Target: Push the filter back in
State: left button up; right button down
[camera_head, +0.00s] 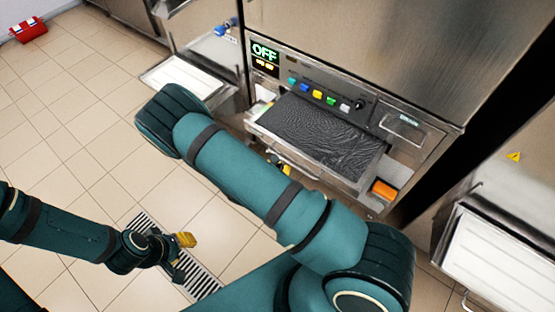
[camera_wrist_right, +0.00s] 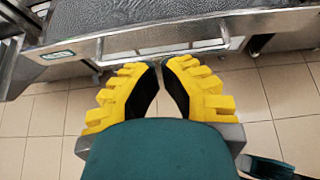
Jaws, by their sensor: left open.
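The filter (camera_head: 322,132) is a dark, finely textured panel in a metal frame, sticking out of the machine's front below the buttons. In the right wrist view its dark surface (camera_wrist_right: 150,18) spans the top, with a metal handle bar (camera_wrist_right: 165,49) along its front. My right gripper (camera_wrist_right: 160,64) has yellow-backed fingers whose tips come together just short of the bar, with nothing visible between them. My left gripper (camera_head: 184,255) is open and empty over the floor, far from the filter.
The machine's display (camera_head: 265,55) reads OFF above a row of coloured buttons (camera_head: 318,95). An orange block (camera_head: 384,189) sits right of the filter. White trays stand at left (camera_head: 185,77) and right (camera_head: 497,262). A floor grate (camera_head: 202,285) lies near my left gripper; tiled floor is free at left.

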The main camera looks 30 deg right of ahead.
aim_at(299, 157)
jog(key=b+x, duration=0.1)
jog(key=x, duration=0.7)
jog(key=shift+s+d+f, duration=0.1)
jog(key=shift+s, duration=0.1)
jog(key=shift+w+d+f, duration=0.3)
jog(key=shift+d, duration=0.3)
jog(key=w+d+b, duration=0.1)
jog(key=w+d, duration=0.1)
jog(key=d, duration=0.4)
jog(key=w+d+b, duration=0.1)
jog(key=w+d, duration=0.2)
jog(key=d, duration=0.3)
jog(key=w+d+b, duration=0.1)
jog(key=w+d, duration=0.1)
jog(key=d, duration=0.4)
jog(key=shift+w, duration=0.2)
